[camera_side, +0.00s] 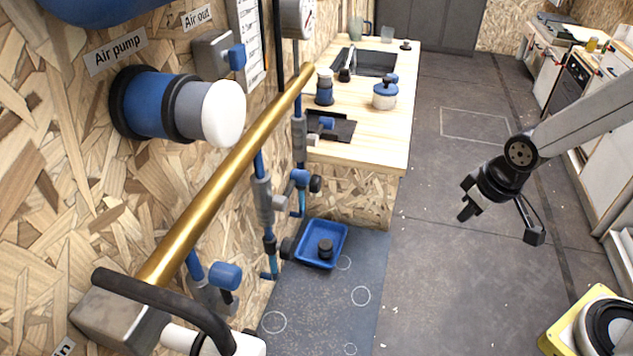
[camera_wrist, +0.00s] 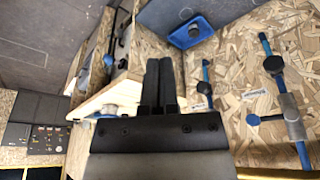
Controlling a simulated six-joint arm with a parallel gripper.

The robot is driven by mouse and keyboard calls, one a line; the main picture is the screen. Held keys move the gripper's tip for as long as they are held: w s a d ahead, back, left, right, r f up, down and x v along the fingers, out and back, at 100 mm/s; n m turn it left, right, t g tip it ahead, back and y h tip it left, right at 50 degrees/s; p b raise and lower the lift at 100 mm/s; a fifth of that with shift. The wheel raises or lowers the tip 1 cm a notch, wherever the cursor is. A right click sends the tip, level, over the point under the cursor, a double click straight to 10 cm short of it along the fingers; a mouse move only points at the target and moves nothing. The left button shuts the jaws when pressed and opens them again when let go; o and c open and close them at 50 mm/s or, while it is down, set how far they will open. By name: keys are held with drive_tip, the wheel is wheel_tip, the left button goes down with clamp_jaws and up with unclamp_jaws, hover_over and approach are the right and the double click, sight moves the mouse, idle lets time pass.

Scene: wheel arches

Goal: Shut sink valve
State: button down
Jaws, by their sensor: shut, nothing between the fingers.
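My gripper (camera_side: 466,214) is shut and empty, held in the air over the open floor to the right of the wooden counter. In the wrist view its two black fingers (camera_wrist: 159,80) lie side by side. Several blue-handled valves sit on pipes along the chipboard wall. The wrist view shows a blue valve (camera_wrist: 273,63) and another (camera_wrist: 204,88), with small labels too blurred to read. I cannot tell which one is the sink valve. My gripper is apart from all of them.
A blue tray (camera_side: 335,258) with a black item lies on the floor mat. A brass pipe (camera_side: 225,180) runs along the wall. The middle floor is clear.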

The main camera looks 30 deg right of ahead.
drive_tip(key=w+a+r+n+t+y, duration=0.1)
drive_tip(key=w+a+n+t+y, duration=0.15)
drive_tip(key=a+n, duration=0.65)
drive_tip(key=w+a+r+n+t+y, duration=0.1)
drive_tip(key=a+n+t+y, duration=0.25)
drive_tip(key=a+n, duration=0.55)
drive_tip(key=s+a+r+n+y, duration=0.3)
drive_tip(key=s+a+n+y, duration=0.2)
drive_tip(key=a, duration=0.3)
drive_tip(key=s+a+r+n+g+y, duration=0.1)
drive_tip(key=s+a+r+n+y, duration=0.2)
drive_tip(key=a, duration=0.6)
drive_tip(key=s+n+y, duration=0.2)
drive_tip(key=s+n, duration=0.1)
drive_tip(key=shift+s+a+r+n, duration=0.15)
drive_tip(key=shift+s+a+n, duration=0.1)
drive_tip(key=shift+n, duration=0.15)
drive_tip(key=w+a, duration=0.6)
drive_tip(key=w, duration=0.1)
